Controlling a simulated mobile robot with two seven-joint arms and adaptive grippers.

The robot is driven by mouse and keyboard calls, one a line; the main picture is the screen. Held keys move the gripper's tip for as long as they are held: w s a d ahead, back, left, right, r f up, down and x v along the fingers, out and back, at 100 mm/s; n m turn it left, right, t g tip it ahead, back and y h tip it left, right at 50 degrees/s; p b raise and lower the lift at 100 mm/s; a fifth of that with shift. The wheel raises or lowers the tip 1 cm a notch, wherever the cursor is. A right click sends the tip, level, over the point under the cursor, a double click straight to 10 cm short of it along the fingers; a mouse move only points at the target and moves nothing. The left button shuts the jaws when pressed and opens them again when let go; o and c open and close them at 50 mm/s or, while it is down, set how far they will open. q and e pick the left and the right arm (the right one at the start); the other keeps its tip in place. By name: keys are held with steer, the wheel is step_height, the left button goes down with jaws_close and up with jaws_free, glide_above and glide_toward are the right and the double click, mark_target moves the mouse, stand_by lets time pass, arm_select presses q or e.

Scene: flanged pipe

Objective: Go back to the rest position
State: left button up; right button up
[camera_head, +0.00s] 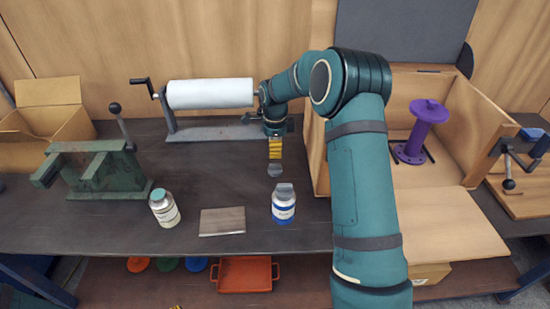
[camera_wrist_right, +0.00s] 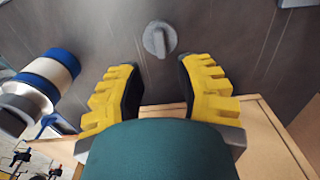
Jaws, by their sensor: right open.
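My right gripper (camera_head: 276,152) hangs over the dark workbench, left of the open wooden box, its yellow-padded fingers pointing down. In the right wrist view my gripper (camera_wrist_right: 160,70) is open, with nothing between its fingers. A small grey round piece with a raised bar (camera_wrist_right: 158,39) lies on the bench just beyond the fingertips, apart from them; it also shows below the gripper in the head view (camera_head: 275,170). The purple flanged pipe (camera_head: 425,125) stands upright inside the wooden box (camera_head: 470,130), away from the gripper. My left gripper is not in view.
A blue-banded bottle (camera_head: 283,207) stands in front of the gripper. A white roll on a stand (camera_head: 210,93) is behind left. A green vise-like fixture (camera_head: 100,170), another bottle (camera_head: 164,208) and a flat plate (camera_head: 222,221) are left. Bare bench lies between them.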

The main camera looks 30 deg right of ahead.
step_height(320, 180, up, 5)
steer(key=shift+f, duration=0.1)
steer(key=shift+p, duration=0.3)
